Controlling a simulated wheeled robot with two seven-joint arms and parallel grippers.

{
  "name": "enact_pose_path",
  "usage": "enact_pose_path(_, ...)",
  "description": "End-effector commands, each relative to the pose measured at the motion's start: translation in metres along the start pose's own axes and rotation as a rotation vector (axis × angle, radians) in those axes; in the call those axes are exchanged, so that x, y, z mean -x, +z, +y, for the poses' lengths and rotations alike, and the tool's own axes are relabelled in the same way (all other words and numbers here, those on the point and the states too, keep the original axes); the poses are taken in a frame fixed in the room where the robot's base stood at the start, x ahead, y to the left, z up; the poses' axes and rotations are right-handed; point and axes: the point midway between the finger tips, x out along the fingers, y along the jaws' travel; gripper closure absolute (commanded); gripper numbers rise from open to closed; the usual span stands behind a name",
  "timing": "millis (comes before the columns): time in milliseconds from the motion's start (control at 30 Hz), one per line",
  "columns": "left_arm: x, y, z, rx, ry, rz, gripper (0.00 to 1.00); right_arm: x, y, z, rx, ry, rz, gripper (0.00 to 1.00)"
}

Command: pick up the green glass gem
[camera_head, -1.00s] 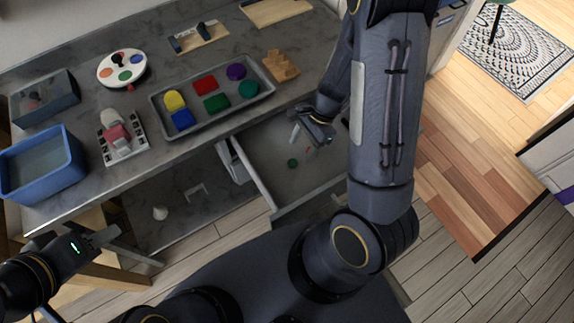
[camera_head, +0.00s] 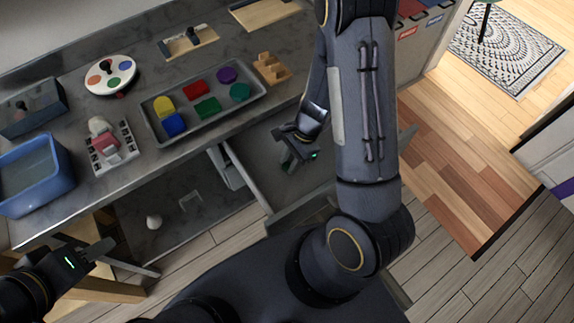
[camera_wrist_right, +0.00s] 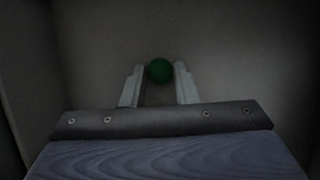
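The green glass gem (camera_wrist_right: 159,71) shows in the right wrist view as a dark green round thing at the tips of my right gripper's fingers. My right gripper (camera_wrist_right: 159,80) has its fingers apart, one on each side of the gem's lower part; contact cannot be made out. In the head view my right gripper (camera_head: 296,166) is down inside the open drawer (camera_head: 262,168), and the gem is hidden behind it. My left gripper (camera_head: 102,248) is at the lower left, away from the drawer; its opening is unclear.
On the counter above the drawer stand a grey tray (camera_head: 186,141) with coloured blocks, a wooden block piece (camera_head: 270,68), a palette (camera_head: 110,75) and a blue bin (camera_head: 68,176). The drawer walls closely surround my right gripper.

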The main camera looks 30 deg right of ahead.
Motion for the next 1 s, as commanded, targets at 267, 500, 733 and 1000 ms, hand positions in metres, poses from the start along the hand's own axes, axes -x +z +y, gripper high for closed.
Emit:
enact_pose_path(267,0.0,0.0,0.0,0.0,0.0,0.0,0.64,0.0,0.0,0.0,0.0,0.0,0.0,0.95)
enact_pose_path(500,0.005,-0.002,0.002,0.0,0.0,0.0,0.64,0.014,0.005,-0.001,0.001,-0.003,0.001,0.96)
enact_pose_path(733,0.018,-0.009,0.008,0.0,0.0,0.0,0.64,0.058,0.024,-0.001,0.004,-0.005,0.001,0.96)
enact_pose_path(1000,0.027,-0.013,0.012,0.0,0.0,0.0,0.64,0.091,0.038,-0.006,0.046,0.015,0.001,0.96)
